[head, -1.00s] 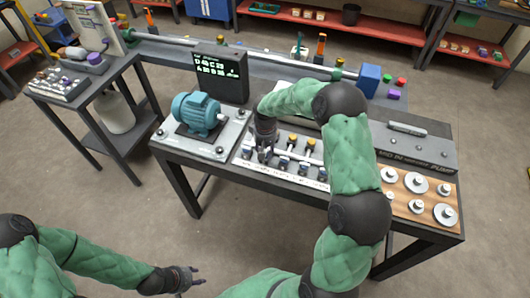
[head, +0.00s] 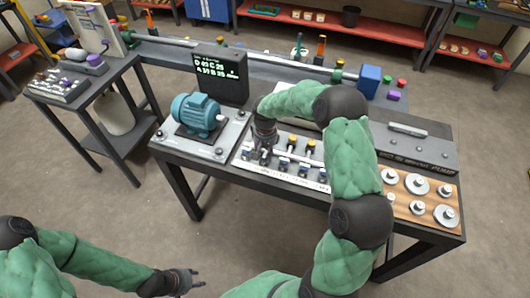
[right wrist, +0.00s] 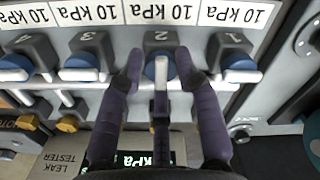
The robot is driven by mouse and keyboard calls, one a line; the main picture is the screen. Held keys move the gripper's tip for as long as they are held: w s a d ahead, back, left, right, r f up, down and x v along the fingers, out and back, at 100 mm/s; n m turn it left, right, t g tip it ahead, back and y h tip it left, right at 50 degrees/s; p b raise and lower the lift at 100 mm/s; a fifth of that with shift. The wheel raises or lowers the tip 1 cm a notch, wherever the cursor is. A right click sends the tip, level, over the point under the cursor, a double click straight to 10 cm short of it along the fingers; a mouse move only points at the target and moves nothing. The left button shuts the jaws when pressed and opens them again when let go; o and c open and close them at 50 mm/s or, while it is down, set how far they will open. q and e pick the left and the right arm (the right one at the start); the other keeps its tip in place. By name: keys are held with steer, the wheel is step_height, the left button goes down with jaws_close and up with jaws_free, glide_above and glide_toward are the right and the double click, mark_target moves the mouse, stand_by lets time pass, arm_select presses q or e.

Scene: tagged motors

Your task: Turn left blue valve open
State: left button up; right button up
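Several blue valves with white handles stand in a row on the panel, numbered 1 to 4 upside down in the right wrist view. My right gripper (right wrist: 160,66) is open, its fingers on either side of the blue valve 2 (right wrist: 158,70). That valve's pale lever (right wrist: 161,112) lies lengthwise between the fingers; whether they touch it I cannot tell. Valve 1 (right wrist: 238,62) has its handle crosswise. In the head view my right gripper (head: 261,154) is low at the left part of the row, hiding some of it. My left gripper (head: 193,280) is open and empty, away from the table.
A teal motor (head: 198,112) stands left of the valve panel. A dark display box (head: 222,75) is behind it. Yellow knobs (right wrist: 68,124) lie beside the valve row. A wooden board with metal weights (head: 395,205) is at the right.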

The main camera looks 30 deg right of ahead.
mark_target(265, 155)
steer(key=shift+o, duration=0.9)
steer(key=shift+r, duration=0.1)
step_height(265, 155, up, 12)
stand_by(0.3)
